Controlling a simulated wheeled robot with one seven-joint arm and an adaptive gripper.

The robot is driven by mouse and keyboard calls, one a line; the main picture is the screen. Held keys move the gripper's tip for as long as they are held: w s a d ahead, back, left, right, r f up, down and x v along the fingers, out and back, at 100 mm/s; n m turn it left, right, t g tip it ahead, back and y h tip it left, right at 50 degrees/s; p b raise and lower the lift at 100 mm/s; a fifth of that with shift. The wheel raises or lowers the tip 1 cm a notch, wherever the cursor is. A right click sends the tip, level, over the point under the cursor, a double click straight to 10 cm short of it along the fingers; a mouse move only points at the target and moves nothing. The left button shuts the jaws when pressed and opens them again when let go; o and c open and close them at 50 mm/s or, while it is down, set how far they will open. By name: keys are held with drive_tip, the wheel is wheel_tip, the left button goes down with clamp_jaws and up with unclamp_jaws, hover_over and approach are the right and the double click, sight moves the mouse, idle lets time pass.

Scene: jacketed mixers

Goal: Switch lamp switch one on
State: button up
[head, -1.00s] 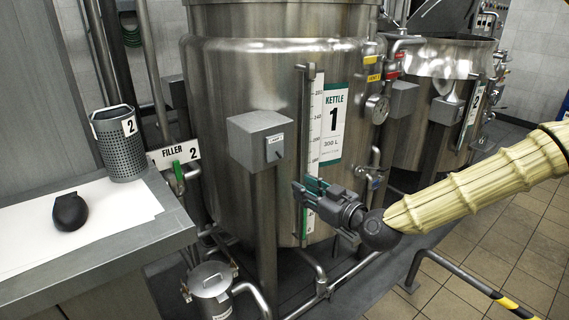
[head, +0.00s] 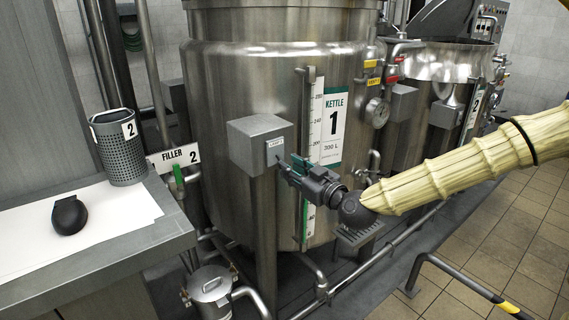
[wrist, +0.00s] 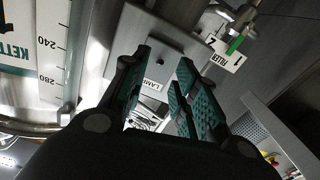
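A grey switch box (head: 255,142) stands on a post in front of the kettle in the head view. Its small front plate (head: 277,146) has a lamp label, with a switch lever just below it, partly hidden by my gripper. My gripper (head: 284,168) is right at the lower right of the plate, its teal-padded fingers pointing at it. In the wrist view the box (wrist: 150,30) lies ahead and the label (wrist: 153,84) shows between the fingers. My gripper (wrist: 164,62) is open there, with a gap between the fingers. I cannot tell whether it touches the lever, nor the lever's position.
The steel kettle 1 (head: 230,75) rises close behind the box. A level gauge (head: 308,110) runs down its front. A table (head: 160,238) with a dark mouse-like object (head: 69,215) and a mesh cup (head: 119,150) is at left. A pipe rail (head: 465,283) is at lower right.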

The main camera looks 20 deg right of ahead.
sight(279, 159)
drive_tip(key=shift+x, duration=1.95)
